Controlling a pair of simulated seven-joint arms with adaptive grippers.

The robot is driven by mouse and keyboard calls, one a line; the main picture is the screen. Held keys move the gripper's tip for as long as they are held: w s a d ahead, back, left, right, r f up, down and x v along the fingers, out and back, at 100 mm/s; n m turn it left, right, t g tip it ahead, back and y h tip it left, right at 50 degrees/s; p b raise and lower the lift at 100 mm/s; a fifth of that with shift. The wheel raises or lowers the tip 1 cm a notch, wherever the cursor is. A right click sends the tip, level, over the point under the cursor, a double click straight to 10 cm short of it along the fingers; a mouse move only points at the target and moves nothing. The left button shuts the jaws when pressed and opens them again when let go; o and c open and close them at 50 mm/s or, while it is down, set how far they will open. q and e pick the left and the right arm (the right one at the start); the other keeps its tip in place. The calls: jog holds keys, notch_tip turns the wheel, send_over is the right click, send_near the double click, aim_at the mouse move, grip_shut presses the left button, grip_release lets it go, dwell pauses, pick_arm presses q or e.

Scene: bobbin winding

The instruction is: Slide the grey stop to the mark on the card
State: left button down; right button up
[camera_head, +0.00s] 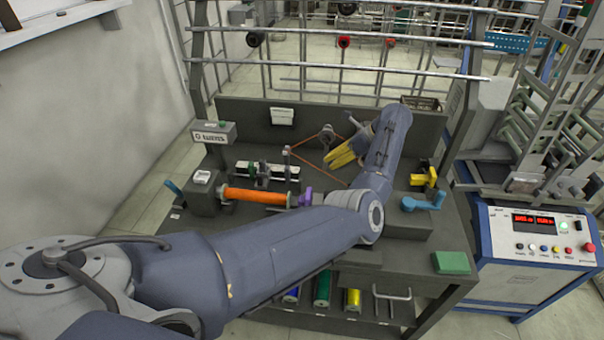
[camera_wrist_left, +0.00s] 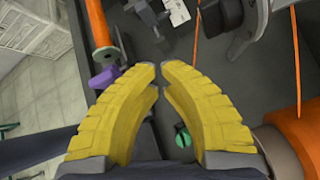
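A short dark rail with pale strips (camera_head: 284,171) lies behind the orange bobbin. A dark grey block on it (camera_head: 263,172), possibly the stop, is small and hard to make out. In the left wrist view a dark grey part (camera_wrist_left: 148,14) shows at the top, beside a small white printed card (camera_wrist_left: 178,12); any mark on it is too small to read. My left gripper (camera_head: 341,156) is right of the rail, apart from it. Its yellow fingertips (camera_wrist_left: 160,69) are nearly together with nothing between them. My right gripper is in neither view.
The orange bobbin (camera_head: 255,196) and purple handle (camera_head: 305,196) lie in front of the rail. An orange thread (camera_head: 308,163) runs near my left gripper. A yellow part (camera_head: 424,177) and blue handle (camera_head: 422,203) stand at the right. A raised panel (camera_head: 245,118) closes the back.

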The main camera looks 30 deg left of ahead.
aim_at(287, 175)
pick_arm(q)
jog(key=s+a+f+n, duration=0.1)
jog(key=a+f, duration=0.1)
jog(key=a+f+n, duration=0.2)
jog(key=s+a+f+n, duration=0.1)
jog(key=a+f, duration=0.1)
jog(key=f, duration=0.1)
jog(key=shift+s+a, duration=0.3)
jog(key=shift+s, duration=0.05)
jog(key=shift+s+a, duration=0.2)
jog(key=shift+a, duration=0.3)
jog(key=shift+s+a, duration=0.2)
jog(key=shift+a, duration=0.25)
jog(key=shift+s+a, duration=0.2)
jog(key=shift+a, duration=0.25)
jog(key=shift+s+a, duration=0.2)
jog(key=shift+a, duration=0.25)
jog(key=shift+a, duration=0.1)
jog(key=shift+s+a, duration=0.25)
jog(key=shift+a, duration=0.35)
